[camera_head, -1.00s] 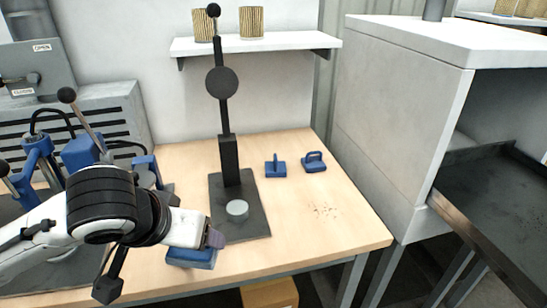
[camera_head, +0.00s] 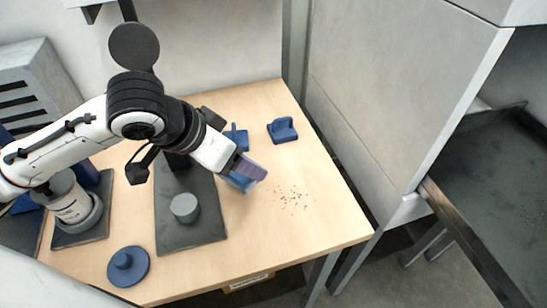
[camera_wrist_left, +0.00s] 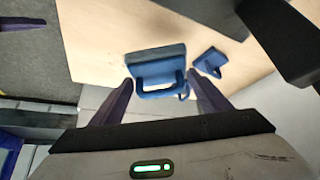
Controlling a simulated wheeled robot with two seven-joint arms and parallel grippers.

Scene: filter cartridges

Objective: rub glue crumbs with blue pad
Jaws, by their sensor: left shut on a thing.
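My left gripper (camera_head: 250,168) is shut on a blue pad (camera_head: 242,183) with a handle. The fingers partly cover this pad in the head view. In the left wrist view the pad (camera_wrist_left: 158,62) shows with its handle between the fingertips (camera_wrist_left: 163,88). The brown glue crumbs (camera_head: 292,198) lie scattered on the wooden table, just right of the held pad. I cannot tell whether the pad touches the table. My right gripper is not in view.
Two more blue handled pads (camera_head: 282,130) (camera_head: 238,136) stand at the back. A black stand (camera_head: 190,225) with a grey disc is left of the crumbs. A round blue knobbed piece (camera_head: 128,267) lies front left. The table (camera_head: 325,215) is clear around the crumbs.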

